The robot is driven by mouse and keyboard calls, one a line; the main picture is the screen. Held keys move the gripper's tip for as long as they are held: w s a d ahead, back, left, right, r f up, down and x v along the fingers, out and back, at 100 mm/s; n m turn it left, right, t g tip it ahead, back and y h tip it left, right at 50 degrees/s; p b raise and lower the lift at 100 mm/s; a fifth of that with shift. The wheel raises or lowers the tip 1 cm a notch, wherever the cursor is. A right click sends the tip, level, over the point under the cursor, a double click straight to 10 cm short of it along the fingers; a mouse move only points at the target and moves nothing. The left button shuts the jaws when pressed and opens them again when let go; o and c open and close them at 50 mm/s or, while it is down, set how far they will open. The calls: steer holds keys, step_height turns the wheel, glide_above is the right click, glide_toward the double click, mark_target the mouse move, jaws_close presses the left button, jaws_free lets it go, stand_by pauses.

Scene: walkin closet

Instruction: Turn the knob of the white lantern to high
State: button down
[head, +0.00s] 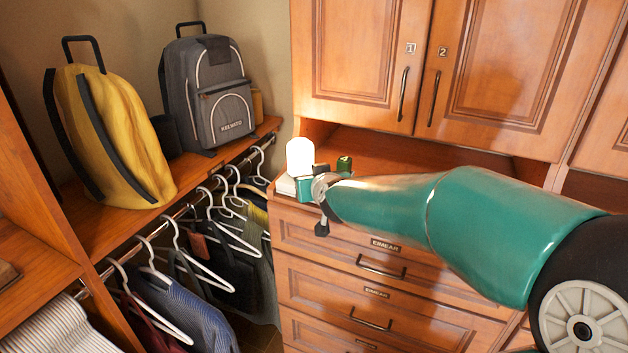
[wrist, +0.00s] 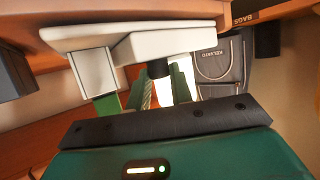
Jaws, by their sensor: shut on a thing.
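The white lantern (head: 300,157) stands lit at the left end of the counter top, its upper part glowing. Its pale base (head: 285,186) shows partly beside my gripper (head: 308,184), which hides the knob in the head view. In the wrist view the lantern's pale body (wrist: 130,43) fills the upper middle. A small dark knob (wrist: 158,69) sticks out below it. My gripper (wrist: 158,85) is shut on the knob, its green fingers to either side. I cannot read the knob's setting.
A small green jar (head: 344,163) stands on the counter just right of the lantern. Cabinet doors (head: 480,70) hang above, drawers (head: 375,265) below. A grey backpack (head: 208,90) and a yellow one (head: 112,135) sit on the left shelf, above hanging clothes.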

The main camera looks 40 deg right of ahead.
steer(key=shift+w+m+g+h, duration=0.15)
steer(key=shift+m+g+h, duration=0.45)
steer(key=shift+m+h, duration=0.65)
steer(key=shift+w+a+f+m+g+h, duration=0.1)
steer(key=shift+a+m+g+h, duration=0.05)
steer(key=shift+m+g+h, duration=0.35)
steer(key=shift+w+a+m+g+h, duration=0.15)
steer(key=shift+m+g+h, duration=0.15)
steer(key=shift+m+h, duration=0.25)
steer(key=shift+s, duration=0.15)
steer(key=c, duration=1.2)
jaws_free()
steer(key=shift+c, duration=0.2)
steer(key=v, duration=1.3)
steer(key=shift+s+a, duration=0.25)
steer(key=shift+a, duration=0.05)
steer(key=shift+r, duration=0.2)
